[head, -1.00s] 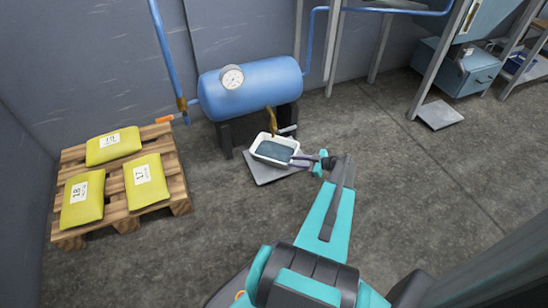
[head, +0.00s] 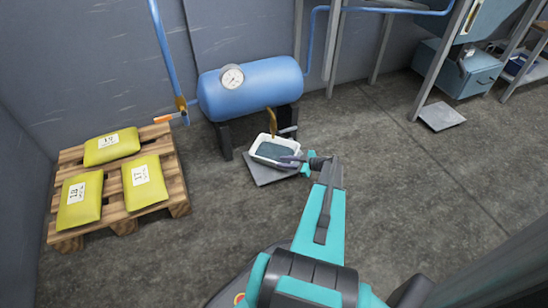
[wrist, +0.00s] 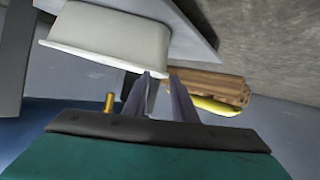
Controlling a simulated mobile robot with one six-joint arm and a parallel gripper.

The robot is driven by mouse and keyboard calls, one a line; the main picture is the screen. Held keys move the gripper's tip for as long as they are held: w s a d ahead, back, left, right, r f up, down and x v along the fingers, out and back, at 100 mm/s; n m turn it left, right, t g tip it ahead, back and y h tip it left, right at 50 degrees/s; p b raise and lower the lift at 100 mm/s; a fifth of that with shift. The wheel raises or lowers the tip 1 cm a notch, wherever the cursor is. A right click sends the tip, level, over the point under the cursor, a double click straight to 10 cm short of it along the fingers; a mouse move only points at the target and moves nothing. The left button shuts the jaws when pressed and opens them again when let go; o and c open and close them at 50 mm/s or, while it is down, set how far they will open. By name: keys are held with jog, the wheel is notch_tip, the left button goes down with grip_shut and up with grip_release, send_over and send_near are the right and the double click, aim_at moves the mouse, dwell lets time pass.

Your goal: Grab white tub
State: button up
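The white tub (head: 262,161) is a rectangular open container with dark contents. It stands on a grey plate (head: 262,178) on the floor, under the tap of the blue tank. My gripper (head: 288,160) reaches in from the right, its fingers at the tub's right side in the head view. In the wrist view the tub (wrist: 105,38) fills the upper left, and my two grey fingers (wrist: 160,78) show a gap between their tips at the tub's near corner. The left finger overlaps the rim; I cannot tell whether it touches.
The blue tank (head: 250,88) with a gauge stands against the wall on dark legs, close behind the tub. A wooden pallet (head: 179,200) with yellow sacks lies at the left. Another grey plate (head: 441,116) lies at the right. The floor between is clear.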

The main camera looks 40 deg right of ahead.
aim_at(272, 162)
jog(key=shift+x, duration=1.05)
jog(key=shift+w+b, duration=0.1)
jog(key=shift+b, duration=0.2)
jog(key=shift+b+x, duration=0.65)
jog(key=shift+x, duration=0.3)
jog(key=shift+b+x, duration=0.75)
jog(key=shift+x, duration=0.75)
jog(key=shift+a+f, duration=0.1)
grip_shut()
